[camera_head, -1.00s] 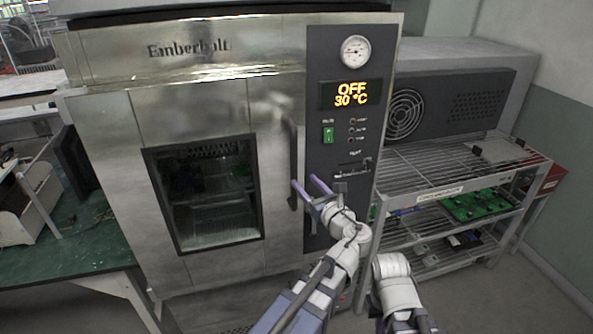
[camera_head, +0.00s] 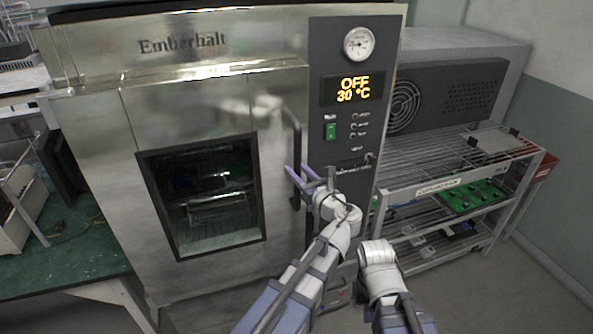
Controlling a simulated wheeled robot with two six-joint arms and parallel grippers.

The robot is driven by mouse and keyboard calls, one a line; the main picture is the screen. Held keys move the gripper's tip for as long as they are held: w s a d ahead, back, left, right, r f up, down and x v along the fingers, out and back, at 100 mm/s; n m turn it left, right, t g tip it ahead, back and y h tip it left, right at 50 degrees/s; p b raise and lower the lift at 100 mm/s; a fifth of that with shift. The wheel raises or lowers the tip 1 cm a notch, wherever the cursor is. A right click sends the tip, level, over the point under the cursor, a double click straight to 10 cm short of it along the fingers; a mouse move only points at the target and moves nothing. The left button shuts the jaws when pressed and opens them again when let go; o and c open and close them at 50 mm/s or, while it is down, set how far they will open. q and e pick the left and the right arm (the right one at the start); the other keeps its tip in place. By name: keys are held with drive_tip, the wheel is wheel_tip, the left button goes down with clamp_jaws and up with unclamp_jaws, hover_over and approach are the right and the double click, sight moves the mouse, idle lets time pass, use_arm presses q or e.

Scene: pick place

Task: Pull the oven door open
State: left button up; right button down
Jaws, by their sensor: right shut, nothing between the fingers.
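The oven is a steel cabinet with a front door (camera_head: 105,150) that looks shut; the door has a dark-framed window (camera_head: 205,195). A dark, upright bar handle (camera_head: 297,135) runs along the door's right edge. My left gripper (camera_head: 298,170) is at the lower part of this handle, its two purple fingers apart. The handle appears between the fingers in the picture, but I cannot tell whether they touch it. My right arm is low, right of the left one; its gripper fingers do not show.
The control panel (camera_head: 338,120) reads OFF and 30 °C, right of the handle. A wire shelf rack (camera_head: 430,165) stands close at the right. A green-topped bench (camera_head: 65,250) is at the left. Some floor is clear at the lower right.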

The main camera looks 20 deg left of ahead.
use_arm(q)
clamp_jaws()
idle(1.0)
